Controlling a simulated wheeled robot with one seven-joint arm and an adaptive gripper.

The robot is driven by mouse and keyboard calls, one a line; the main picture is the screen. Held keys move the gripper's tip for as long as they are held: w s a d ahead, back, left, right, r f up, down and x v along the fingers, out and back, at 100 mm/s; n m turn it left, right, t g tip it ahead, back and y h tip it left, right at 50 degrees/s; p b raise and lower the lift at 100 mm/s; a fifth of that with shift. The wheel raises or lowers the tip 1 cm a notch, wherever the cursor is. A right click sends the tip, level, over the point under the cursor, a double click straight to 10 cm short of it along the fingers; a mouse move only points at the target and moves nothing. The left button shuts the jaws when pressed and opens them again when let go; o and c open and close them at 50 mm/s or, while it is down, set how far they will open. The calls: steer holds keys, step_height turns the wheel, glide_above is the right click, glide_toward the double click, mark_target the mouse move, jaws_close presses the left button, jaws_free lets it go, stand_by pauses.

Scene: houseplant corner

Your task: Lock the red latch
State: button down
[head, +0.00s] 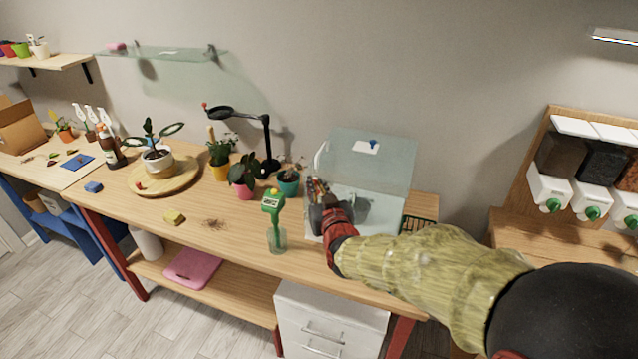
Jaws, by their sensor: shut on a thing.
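I cannot make out a red latch in the head view. A clear glass-like case (385,219) stands at the right end of the wooden table, with its clear lid (395,168) raised at the back. The lid carries a white label and a small blue piece (373,142). My gripper (325,207) is at the front left of the case, low over it. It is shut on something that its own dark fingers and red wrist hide.
White drawers (330,318) stand below. Dispensers (549,188) are at the right.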

steer(key=c, duration=1.9)
jaws_free()
steer(key=v, duration=1.2)
steer(key=shift+a, duration=0.1)
